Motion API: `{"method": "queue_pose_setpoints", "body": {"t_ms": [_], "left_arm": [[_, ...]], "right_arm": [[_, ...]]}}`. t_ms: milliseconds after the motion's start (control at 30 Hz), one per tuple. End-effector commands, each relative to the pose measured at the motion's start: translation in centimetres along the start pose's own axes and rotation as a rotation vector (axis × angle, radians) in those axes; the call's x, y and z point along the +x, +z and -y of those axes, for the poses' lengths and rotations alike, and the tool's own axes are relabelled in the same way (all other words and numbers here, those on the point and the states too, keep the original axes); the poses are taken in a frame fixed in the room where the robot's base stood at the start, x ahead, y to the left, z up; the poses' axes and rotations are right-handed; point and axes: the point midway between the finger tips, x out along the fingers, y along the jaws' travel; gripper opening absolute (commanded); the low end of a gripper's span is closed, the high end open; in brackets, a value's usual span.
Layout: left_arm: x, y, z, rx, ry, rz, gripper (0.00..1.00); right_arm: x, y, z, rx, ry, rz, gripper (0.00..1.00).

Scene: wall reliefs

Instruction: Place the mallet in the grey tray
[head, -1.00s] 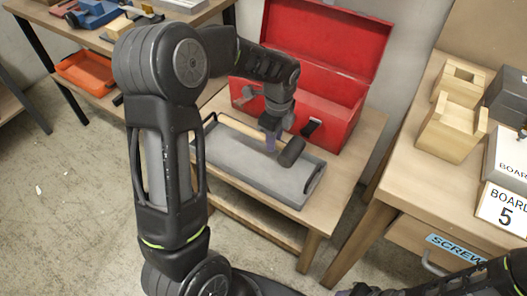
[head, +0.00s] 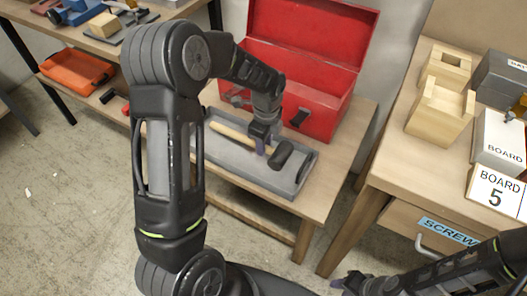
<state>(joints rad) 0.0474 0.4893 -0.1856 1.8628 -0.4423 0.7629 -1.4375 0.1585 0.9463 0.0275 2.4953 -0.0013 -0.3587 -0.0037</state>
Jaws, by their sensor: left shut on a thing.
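The mallet, with a pale wooden handle (head: 228,133) and a dark head (head: 284,155), is at the grey tray (head: 296,188) on the small wooden table. My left gripper (head: 262,148) is shut on the handle close to the head. The mallet lies within the tray's outline, low down; I cannot tell whether it touches the tray floor. My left arm hides the tray's left end. My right gripper (head: 345,284) is at the bottom edge, away from the tray, and its jaws are too unclear to read.
An open red toolbox (head: 322,112) stands right behind the tray. On the right is a wooden desk (head: 404,165) with wooden blocks (head: 440,112) and a "BOARD 5" sign (head: 495,190). An orange bin (head: 76,70) sits on a shelf at the left.

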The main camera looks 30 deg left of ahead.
Motion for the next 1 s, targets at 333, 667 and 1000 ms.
{"method": "queue_pose_setpoints", "body": {"t_ms": [333,667,1000], "left_arm": [[3.3,-0.1,0.0,0.000,0.002,0.000,0.00],[3.7,-0.2,0.0,0.000,-0.001,0.000,0.00],[4.0,-0.2,0.0,0.000,0.000,0.000,0.40]], "right_arm": [[0.3,0.0,-0.1,0.000,0.000,0.000,0.33],[0.3,0.0,-0.1,0.000,0.000,0.000,0.33],[0.5,0.0,-0.2,0.000,0.000,0.000,0.33]]}}
